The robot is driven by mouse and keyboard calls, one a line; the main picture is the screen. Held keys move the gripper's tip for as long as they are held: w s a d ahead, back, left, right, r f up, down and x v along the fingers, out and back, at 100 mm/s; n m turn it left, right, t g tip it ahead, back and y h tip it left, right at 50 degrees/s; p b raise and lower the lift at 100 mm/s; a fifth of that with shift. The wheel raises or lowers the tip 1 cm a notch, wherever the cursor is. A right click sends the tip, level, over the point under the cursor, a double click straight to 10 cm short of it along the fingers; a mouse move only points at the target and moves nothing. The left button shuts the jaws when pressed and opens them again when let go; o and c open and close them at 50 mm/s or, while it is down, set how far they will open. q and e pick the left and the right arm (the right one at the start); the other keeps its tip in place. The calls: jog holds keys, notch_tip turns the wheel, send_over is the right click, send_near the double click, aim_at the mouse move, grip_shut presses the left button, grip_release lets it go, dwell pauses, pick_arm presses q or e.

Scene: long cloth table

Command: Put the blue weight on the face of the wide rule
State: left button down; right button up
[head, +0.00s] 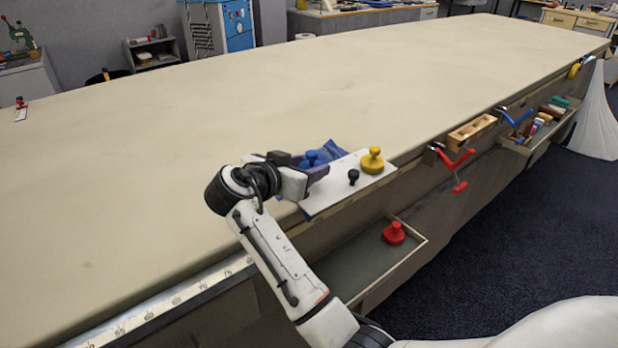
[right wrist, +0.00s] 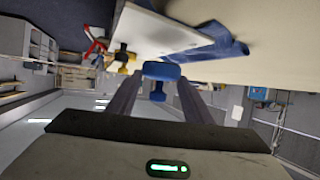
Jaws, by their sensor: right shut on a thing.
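The blue weight (head: 312,157) is held between the fingers of my right gripper (head: 308,168). In the right wrist view the blue weight (right wrist: 161,70) shows its broad round base and narrower knob, with the knob between the two fingers (right wrist: 159,88). In the head view it is partly hidden by the gripper, over the left part of a white board. A pale rule with numbers (head: 160,306) lies along the table's front edge at lower left, well apart from the gripper. My left gripper is not in view.
Below, an open drawer (head: 345,272) holds a red weight (head: 394,233). Red clamp (head: 456,165) and wooden box (head: 472,131) stand right. The tabletop (head: 250,105) is mostly clear.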

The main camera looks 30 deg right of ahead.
jog(key=shift+f, duration=1.6)
jog(key=o, duration=1)
jog(key=shift+f, duration=0.15)
jog(key=o, duration=0.4)
